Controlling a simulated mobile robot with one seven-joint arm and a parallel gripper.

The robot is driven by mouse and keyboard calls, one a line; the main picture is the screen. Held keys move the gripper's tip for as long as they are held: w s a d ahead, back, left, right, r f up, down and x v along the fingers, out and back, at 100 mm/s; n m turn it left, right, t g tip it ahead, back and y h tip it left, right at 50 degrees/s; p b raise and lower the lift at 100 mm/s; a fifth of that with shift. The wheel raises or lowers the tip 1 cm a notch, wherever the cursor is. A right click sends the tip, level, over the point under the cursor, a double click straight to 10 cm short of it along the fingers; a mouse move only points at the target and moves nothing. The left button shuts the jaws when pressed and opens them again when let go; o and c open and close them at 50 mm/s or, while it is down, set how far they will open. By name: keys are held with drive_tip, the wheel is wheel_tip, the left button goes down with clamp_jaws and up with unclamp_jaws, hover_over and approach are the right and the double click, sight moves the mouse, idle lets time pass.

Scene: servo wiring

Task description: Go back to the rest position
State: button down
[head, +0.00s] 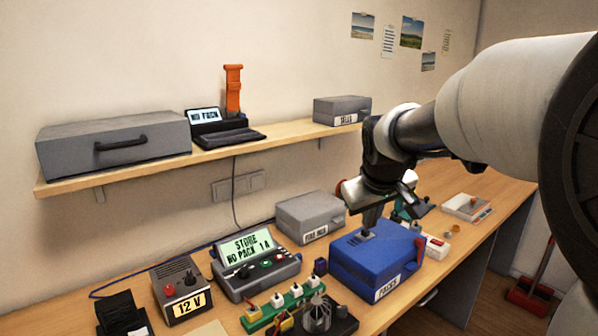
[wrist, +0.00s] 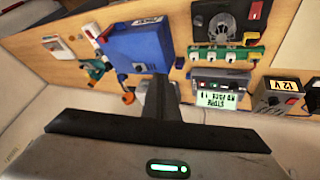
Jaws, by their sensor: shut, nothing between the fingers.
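My gripper (head: 371,220) is at the end of my arm, which reaches in from the right. Its fingers are together and empty, pointing down over the blue box in the head view. In the wrist view the closed fingers (wrist: 160,90) stand out from the gripper body. The blue box (head: 378,262) sits on the bench with its lid down and a label on its front; it also shows in the wrist view (wrist: 138,48). I cannot tell whether the fingertips touch its lid.
On the bench are a grey box (head: 310,217), a tester (head: 255,262), a 12 V supply (head: 183,290) and a green terminal strip (head: 285,303).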

drive_tip(key=s+a+r+m+p, duration=0.1)
drive_tip(key=s+p, duration=0.1)
drive_tip(key=s, duration=1.1)
drive_tip(key=s+a+r+m+y+p, duration=0.1)
drive_tip(key=s+m+p, duration=0.1)
drive_tip(key=s, duration=1.1)
drive_tip(key=shift+a+r+g, duration=0.35)
drive_tip(key=shift+g, duration=0.05)
